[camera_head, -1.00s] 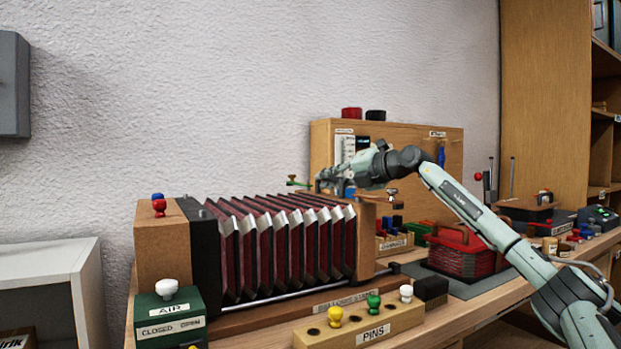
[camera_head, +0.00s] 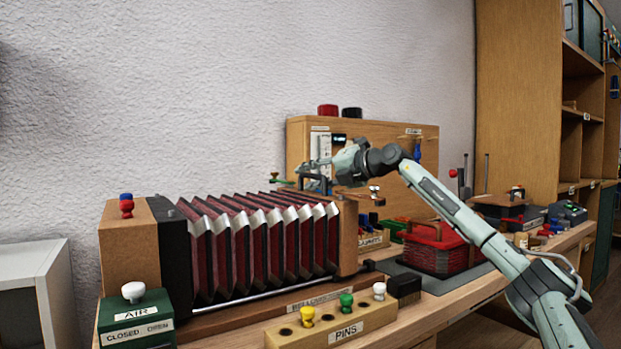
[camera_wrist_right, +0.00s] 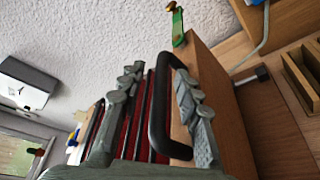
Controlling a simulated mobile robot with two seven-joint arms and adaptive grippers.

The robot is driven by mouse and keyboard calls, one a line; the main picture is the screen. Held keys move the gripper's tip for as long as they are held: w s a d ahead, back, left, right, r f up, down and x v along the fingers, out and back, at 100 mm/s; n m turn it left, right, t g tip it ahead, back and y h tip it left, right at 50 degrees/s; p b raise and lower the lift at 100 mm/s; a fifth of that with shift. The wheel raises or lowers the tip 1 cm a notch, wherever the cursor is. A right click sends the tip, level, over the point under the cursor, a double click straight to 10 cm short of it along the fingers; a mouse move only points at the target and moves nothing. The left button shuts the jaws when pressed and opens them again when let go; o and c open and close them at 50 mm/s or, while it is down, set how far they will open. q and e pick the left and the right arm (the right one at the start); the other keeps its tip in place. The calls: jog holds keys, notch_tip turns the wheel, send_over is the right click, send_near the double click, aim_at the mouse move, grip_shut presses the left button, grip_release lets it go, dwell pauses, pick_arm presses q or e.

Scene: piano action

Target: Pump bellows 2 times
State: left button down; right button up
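The bellows (camera_head: 262,245) with dark red pleats and pale ridges lie spread along the bench, between a fixed wooden block (camera_head: 128,245) at left and a wooden end board (camera_head: 347,240) at right. In the right wrist view the end board (camera_wrist_right: 205,75) carries a black handle (camera_wrist_right: 157,110). My right gripper (camera_head: 308,178) is above the end board. In the wrist view its two fingers (camera_wrist_right: 158,95) stand apart on either side of the handle, with a visible gap on the left. My left gripper is out of view.
A green AIR box (camera_head: 136,322) with a white knob stands at front left. A PINS block (camera_head: 335,325) with coloured pegs lies in front. A red basket (camera_head: 438,247) stands to the right. A wooden panel (camera_head: 400,145) rises behind my arm.

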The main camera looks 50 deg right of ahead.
jog(key=v, duration=1.2)
dwell(0.6)
